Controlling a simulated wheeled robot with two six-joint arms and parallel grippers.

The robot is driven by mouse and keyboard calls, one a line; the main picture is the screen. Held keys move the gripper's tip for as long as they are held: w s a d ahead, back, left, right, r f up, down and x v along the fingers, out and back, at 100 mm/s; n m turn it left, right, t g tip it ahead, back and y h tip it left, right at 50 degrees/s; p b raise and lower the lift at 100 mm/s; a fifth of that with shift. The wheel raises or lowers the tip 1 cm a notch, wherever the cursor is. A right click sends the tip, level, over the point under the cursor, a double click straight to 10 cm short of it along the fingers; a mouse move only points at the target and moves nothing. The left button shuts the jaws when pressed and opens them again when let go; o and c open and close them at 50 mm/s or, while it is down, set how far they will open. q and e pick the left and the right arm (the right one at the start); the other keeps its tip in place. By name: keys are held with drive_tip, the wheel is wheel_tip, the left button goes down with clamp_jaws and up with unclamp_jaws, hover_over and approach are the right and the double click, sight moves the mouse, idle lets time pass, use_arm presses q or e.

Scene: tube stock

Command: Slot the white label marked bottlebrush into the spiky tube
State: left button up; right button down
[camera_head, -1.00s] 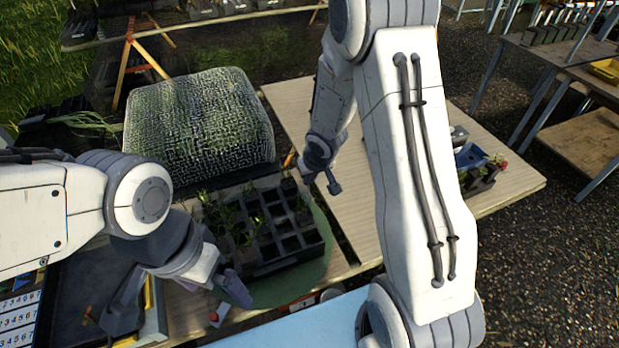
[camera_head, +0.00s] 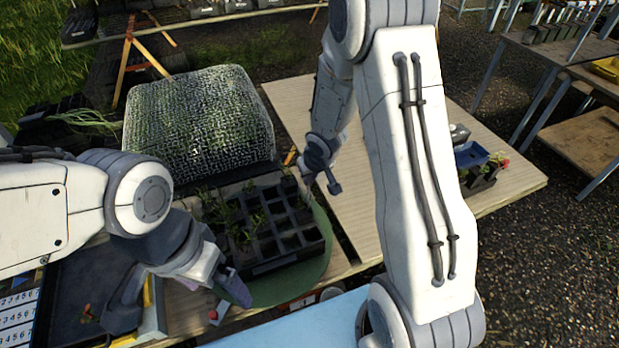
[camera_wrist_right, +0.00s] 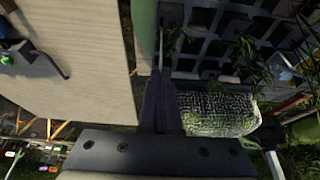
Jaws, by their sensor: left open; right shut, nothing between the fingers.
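A black tray of square cells (camera_head: 262,268) stands on a round green mat (camera_head: 318,272), with spiky green seedlings (camera_head: 232,222) in its left cells. A thin pale strip (camera_wrist_right: 161,45), perhaps the white label, shows just past the fingertips beside a small spiky plant (camera_wrist_right: 175,40). I cannot read any writing or tell how deep it sits. My left gripper (camera_head: 236,290) is open near the tray's front left corner.
A mesh-covered dome (camera_head: 200,120) stands behind the tray. The wooden board (camera_head: 350,215) right of it is mostly clear, with a blue container (camera_head: 471,156) farther right. A number sheet (camera_head: 15,320) lies at the lower left.

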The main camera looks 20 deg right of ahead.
drive_tip(key=shift+f+b, duration=2.65)
drive_tip(key=shift+f, duration=0.35)
drive_tip(key=c, duration=1.1)
unclamp_jaws()
drive_tip(key=shift+o, duration=0.2)
drive_tip(key=p+v, duration=0.6)
drive_tip(key=v, duration=0.4)
drive_tip(key=shift+r, duration=0.3)
